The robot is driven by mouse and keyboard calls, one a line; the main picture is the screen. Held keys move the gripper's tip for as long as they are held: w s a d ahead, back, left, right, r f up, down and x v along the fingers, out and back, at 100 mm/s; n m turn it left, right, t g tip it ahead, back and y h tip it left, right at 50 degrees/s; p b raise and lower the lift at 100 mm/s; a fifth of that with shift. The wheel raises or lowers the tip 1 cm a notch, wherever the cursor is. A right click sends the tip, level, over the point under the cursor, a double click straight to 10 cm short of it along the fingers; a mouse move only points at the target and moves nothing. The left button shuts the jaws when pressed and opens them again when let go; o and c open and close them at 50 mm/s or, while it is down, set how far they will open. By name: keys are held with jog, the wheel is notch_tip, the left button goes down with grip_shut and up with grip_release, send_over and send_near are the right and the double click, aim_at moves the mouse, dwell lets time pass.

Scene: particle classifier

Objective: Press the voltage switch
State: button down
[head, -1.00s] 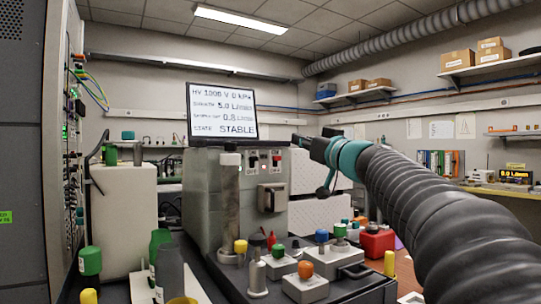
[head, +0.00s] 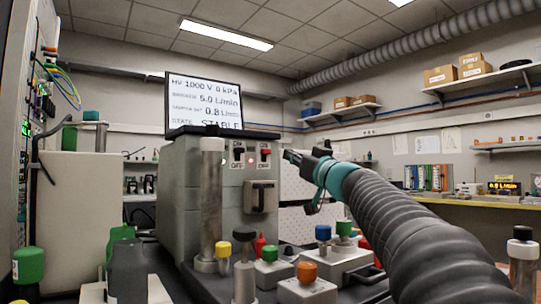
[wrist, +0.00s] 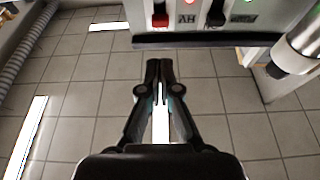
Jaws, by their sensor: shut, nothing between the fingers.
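The panel on the grey-green machine has two rocker switches. The red switch (head: 265,153) is on the right in the head view, with a small red light beside it. The black switch (head: 238,155) is to its left, above an OFF label. In the wrist view the red switch (wrist: 160,14) and black switch (wrist: 215,13) show at the top edge, partly cut off, with an upside-down HV label between them. My gripper (head: 292,156) is shut and empty, just right of the panel and apart from the switches. Its closed fingertips (wrist: 160,65) point towards the panel in the wrist view.
A screen (head: 207,106) reading 1000 V and STABLE stands on the machine. A black handle (head: 261,196) sits below the switches. A metal cylinder (head: 210,200) stands left of them. Coloured-cap bottles and knobbed blocks (head: 306,290) crowd the front.

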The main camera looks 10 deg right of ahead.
jog(key=shift+a+r, duration=0.1)
jog(key=p, duration=0.4)
send_near(263, 143)
jog(key=x, duration=0.5)
jog(key=shift+s+r, duration=0.1)
jog(key=shift+r, duration=0.1)
jog(key=shift+w+a+r+p, duration=0.15)
jog(key=shift+w+p, duration=0.25)
jog(key=shift+w, duration=0.2)
